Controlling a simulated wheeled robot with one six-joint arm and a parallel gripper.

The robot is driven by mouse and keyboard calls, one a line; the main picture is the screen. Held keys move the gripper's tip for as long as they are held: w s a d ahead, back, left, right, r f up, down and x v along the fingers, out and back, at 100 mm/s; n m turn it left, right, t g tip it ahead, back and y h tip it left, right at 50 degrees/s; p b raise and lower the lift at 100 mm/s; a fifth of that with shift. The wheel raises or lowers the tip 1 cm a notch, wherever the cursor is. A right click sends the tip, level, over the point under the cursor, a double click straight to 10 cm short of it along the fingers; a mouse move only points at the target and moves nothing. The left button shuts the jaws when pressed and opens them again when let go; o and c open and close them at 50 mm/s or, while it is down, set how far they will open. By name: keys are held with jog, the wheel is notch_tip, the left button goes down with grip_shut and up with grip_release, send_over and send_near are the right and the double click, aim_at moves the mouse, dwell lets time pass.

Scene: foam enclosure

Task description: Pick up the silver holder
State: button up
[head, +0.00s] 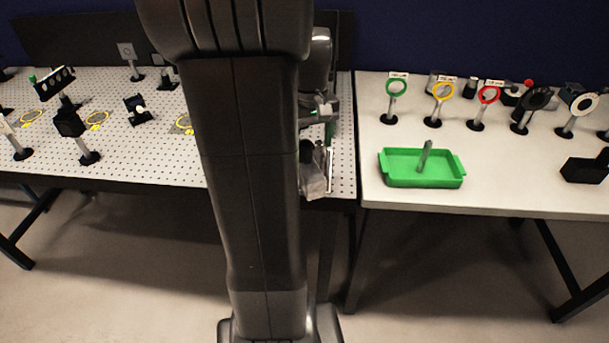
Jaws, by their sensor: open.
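A slim silver holder (425,157) stands up, slightly tilted, in the green tray (455,181) on the white table at right. My gripper (316,184) hangs over the right edge of the perforated table, left of the tray and well apart from the silver holder. It is open, and I see nothing held in it. My own arm hides part of the gripper and the middle of the perforated table.
Ring-topped stands in green (396,87), yellow (444,92), red (488,95), black and white line the table behind the tray. A black block (584,170) lies at far right. The perforated table (150,160) holds several black mounts. White tabletop left of the tray is clear.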

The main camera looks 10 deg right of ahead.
jog(key=shift+a+f, duration=0.1)
jog(key=shift+f, duration=3.35)
grip_shut()
